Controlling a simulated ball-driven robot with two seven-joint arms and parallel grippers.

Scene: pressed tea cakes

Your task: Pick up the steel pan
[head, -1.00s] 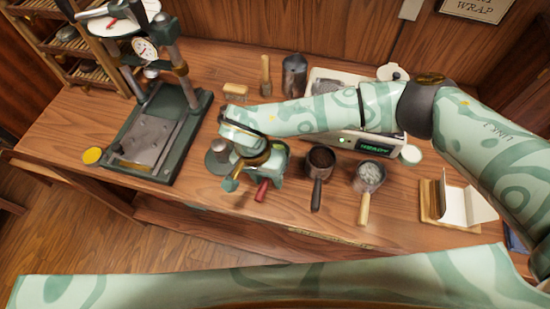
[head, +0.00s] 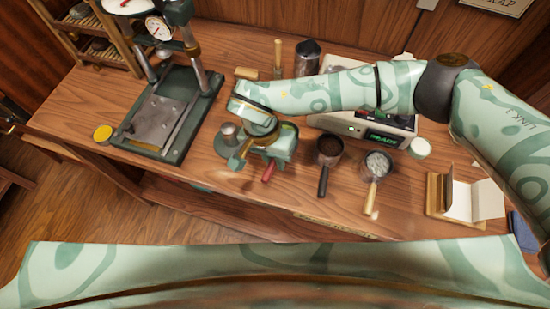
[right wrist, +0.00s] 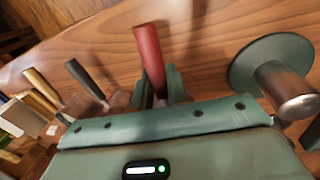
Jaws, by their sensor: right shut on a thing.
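A pan with a red handle (head: 268,172) stands on the wooden bench, its bowl mostly hidden by my right gripper (head: 268,150). In the right wrist view the red handle (right wrist: 150,58) rises between the jaws of my right gripper (right wrist: 165,88), which is shut on it. To the right stand a pan with a black handle and dark contents (head: 328,150) and a pan with a wooden handle and pale contents (head: 376,166). I cannot tell by colour which is called steel. My left gripper is not in view.
A round-based metal stamp (head: 228,134) stands close left of my gripper; it is also in the right wrist view (right wrist: 270,65). A green press (head: 185,130) stands further left. A scale (head: 385,128) is behind the pans, and a paper holder (head: 455,200) is at right.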

